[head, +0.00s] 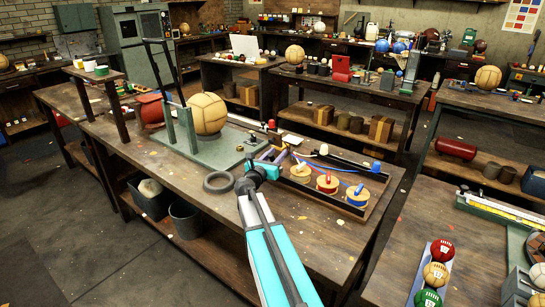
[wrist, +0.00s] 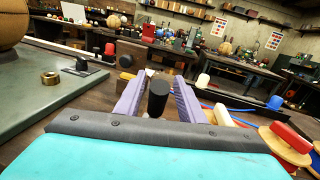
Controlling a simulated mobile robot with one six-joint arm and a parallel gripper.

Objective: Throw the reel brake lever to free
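My gripper (head: 280,155) reaches over the workbench, just left of the row of reels. In the wrist view its two purple fingers (wrist: 160,88) stand apart. An upright black knob (wrist: 158,98) shows between them, with narrow gaps at its sides; I take it to be the grip of the reel brake lever. Its shaft and base are hidden by my gripper, so its setting cannot be read.
A green stand (head: 190,150) with a tan ball (head: 208,113) is left of my gripper. A black ring (head: 218,182) lies on the bench. In the wrist view a red-tipped post (wrist: 109,49) and a brass nut (wrist: 50,77) are left; a white knob (wrist: 202,81) is right.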

